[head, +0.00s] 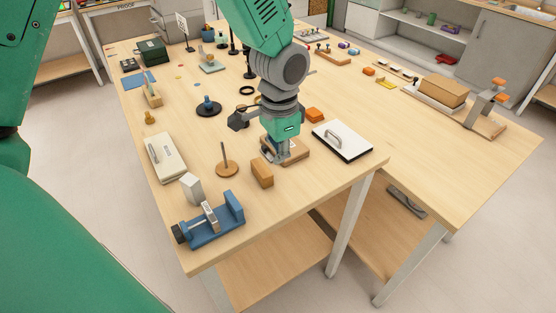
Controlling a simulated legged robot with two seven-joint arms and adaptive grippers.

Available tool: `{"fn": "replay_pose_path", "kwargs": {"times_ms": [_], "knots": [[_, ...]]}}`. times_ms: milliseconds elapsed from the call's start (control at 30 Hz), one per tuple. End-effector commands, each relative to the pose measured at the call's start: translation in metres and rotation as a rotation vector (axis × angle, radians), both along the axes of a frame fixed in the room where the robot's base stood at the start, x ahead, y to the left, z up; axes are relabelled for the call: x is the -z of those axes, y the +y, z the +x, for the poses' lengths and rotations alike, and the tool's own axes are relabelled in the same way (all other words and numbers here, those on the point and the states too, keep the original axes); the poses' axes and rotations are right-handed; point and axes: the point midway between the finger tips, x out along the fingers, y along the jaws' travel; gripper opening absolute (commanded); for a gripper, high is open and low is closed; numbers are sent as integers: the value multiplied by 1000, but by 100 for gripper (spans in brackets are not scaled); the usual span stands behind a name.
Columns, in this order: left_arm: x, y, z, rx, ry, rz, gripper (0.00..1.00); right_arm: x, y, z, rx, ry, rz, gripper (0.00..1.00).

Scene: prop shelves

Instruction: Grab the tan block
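A small tan block (262,173) stands near the front edge of the wooden table, right of a round wooden base with an upright peg. My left gripper (275,155) points down just behind the block, in front of a brown wooden piece. Its fingers are small and partly merged with that piece, so I cannot tell whether they are open or shut, or whether they touch the block. A larger tan block (444,90) lies in a tray at the right. My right gripper is not in view.
The pegged base (227,169), a blue vise-like fixture (222,226) and a white block (191,187) stand left of the small block. A white board with a handle (342,141) lies to the right. The front right tabletop (440,175) is clear.

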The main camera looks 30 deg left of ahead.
Motion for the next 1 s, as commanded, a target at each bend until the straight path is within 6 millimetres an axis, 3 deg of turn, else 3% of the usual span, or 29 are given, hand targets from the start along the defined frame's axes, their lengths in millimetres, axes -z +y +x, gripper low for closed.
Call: {"fn": "replay_pose_path", "kwargs": {"times_ms": [67, 100, 300, 333, 733, 1000], "knots": [[0, 1, 0, 0, -1, 0, 0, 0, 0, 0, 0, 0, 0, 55], [0, 1, 0, 0, 0, -1, 6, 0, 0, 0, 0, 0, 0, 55], [0, 1, 0, 0, -1, -2, 77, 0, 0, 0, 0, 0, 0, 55], [0, 1, 0, 0, -1, -2, 80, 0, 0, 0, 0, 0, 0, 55], [-7, 1, 1, 0, -3, -1, 80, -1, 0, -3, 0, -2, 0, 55], [-59, 2, 2, 0, -8, -3, 80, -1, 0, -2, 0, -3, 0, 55]]}}
